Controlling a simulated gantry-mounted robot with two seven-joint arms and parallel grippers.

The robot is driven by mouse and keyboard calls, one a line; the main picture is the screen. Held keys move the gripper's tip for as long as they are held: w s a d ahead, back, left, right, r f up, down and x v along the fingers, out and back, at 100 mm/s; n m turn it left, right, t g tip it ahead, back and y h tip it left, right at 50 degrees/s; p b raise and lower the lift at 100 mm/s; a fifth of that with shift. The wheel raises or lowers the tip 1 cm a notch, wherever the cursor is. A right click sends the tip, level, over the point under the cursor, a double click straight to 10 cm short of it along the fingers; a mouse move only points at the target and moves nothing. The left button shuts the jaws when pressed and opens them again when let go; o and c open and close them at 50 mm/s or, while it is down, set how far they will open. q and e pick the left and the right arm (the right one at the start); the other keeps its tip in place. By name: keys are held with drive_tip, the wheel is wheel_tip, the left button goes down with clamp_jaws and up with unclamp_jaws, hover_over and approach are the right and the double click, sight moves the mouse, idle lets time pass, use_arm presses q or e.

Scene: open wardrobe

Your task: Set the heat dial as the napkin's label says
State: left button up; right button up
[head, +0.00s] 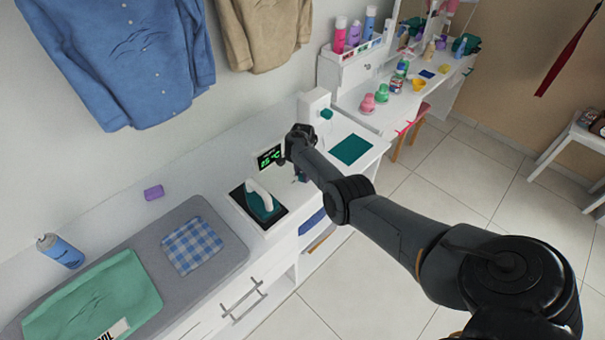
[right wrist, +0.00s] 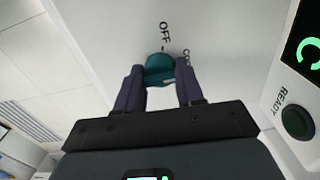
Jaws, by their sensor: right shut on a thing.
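The heat dial (right wrist: 160,68) is a small teal knob on a white panel in the right wrist view, with OFF printed near it and another word partly hidden. My right gripper (right wrist: 160,84) has its two dark fingers on either side of the dial and is shut on it. In the head view my right gripper (head: 300,174) reaches down beside the iron's stand, and the arm hides the dial. A blue-and-white checked napkin (head: 192,245) lies flat on the grey ironing mat (head: 232,250); I cannot make out a label on it. My left gripper is not in view.

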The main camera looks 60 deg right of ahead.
drive_tip(key=shift+f, duration=0.1)
drive_tip(key=o, duration=1)
drive_tip(key=shift+o, duration=0.2)
wheel_tip(320, 180, up, 10)
drive_tip(key=p, duration=0.3)
drive_tip(key=shift+f+p, duration=0.2)
drive_tip(key=shift+p, duration=0.2)
drive_tip(key=shift+r, duration=0.65)
